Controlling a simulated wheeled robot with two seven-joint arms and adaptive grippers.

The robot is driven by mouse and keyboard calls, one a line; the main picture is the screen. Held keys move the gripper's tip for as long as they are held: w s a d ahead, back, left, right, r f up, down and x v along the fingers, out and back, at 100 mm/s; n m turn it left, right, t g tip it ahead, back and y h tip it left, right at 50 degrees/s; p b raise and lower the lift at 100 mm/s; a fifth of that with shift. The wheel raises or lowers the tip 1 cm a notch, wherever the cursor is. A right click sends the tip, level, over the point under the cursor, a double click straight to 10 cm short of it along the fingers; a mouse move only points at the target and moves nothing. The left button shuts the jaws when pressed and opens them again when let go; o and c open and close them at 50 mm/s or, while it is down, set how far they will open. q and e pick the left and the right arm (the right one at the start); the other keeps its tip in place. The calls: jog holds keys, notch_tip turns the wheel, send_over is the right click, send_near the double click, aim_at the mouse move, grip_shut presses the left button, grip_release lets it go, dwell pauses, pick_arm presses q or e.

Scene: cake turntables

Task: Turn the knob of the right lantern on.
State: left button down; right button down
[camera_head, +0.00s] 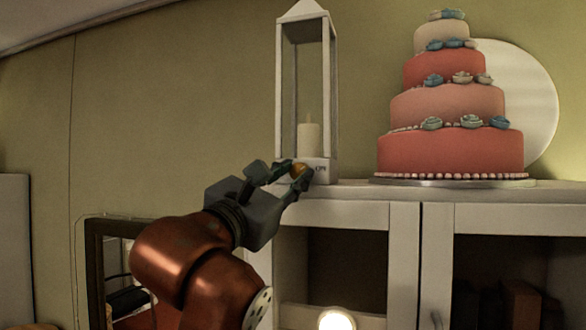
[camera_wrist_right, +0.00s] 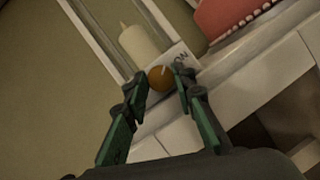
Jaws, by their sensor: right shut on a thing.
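A white lantern (camera_head: 332,100) with a pale candle (camera_head: 308,137) inside stands upright on the cabinet top, left of the cake. It is the only lantern I see. An orange-gold round knob (camera_head: 298,170) is on its base front; it also shows in the right wrist view (camera_wrist_right: 160,77) with a short pale mark on its face. The lettering "ON" (camera_wrist_right: 181,58) is beside it; the candle's tip shows no clear flame. My right gripper (camera_head: 293,173) is shut on the knob, one finger on either side. My left gripper is not in view.
A tiered pink cake (camera_head: 450,150) stands on the cabinet top (camera_head: 365,191) to the right, before a white disc (camera_head: 530,100). A bright round light (camera_head: 337,320) shows low in front of the cabinet. The wall left of the lantern is clear.

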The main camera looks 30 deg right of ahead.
jog(key=shift+m+g, duration=0.4)
jog(key=shift+m, duration=0.2)
jog(key=c, duration=1.6)
grip_release()
jog(key=v, duration=1.2)
jog(key=shift+f, duration=0.15)
jog(key=shift+w, duration=0.1)
